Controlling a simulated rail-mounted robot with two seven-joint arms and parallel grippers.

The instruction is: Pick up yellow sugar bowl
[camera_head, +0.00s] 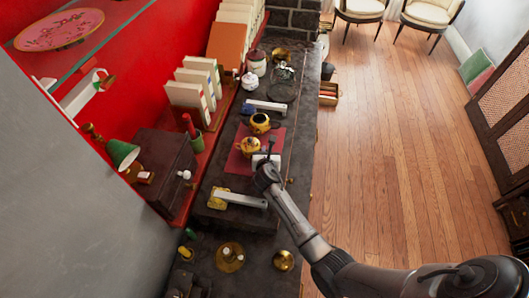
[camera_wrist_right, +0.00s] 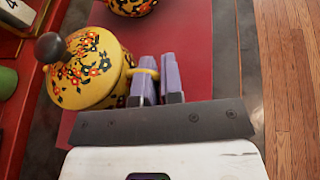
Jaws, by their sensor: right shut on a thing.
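The yellow sugar bowl (camera_head: 249,147) stands on a red mat (camera_head: 236,165) on the dark counter. In the right wrist view the sugar bowl (camera_wrist_right: 84,80) is yellow with red and black flowers, and its lid has a dark round knob. My right gripper (camera_wrist_right: 159,78) is beside the bowl, with its purple fingers shut on the bowl's small yellow loop handle. In the head view the right gripper (camera_head: 264,160) is at the bowl's lower right. Whether the bowl touches the mat cannot be told. My left gripper is not in view.
A second yellow pot (camera_head: 260,123) stands just behind the bowl. A pale bar (camera_head: 240,199) lies nearer and another (camera_head: 267,106) farther back. A glass vessel (camera_head: 284,78) and jars stand at the back. A dark box (camera_head: 163,165) is left. Open wooden floor (camera_head: 380,150) lies right.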

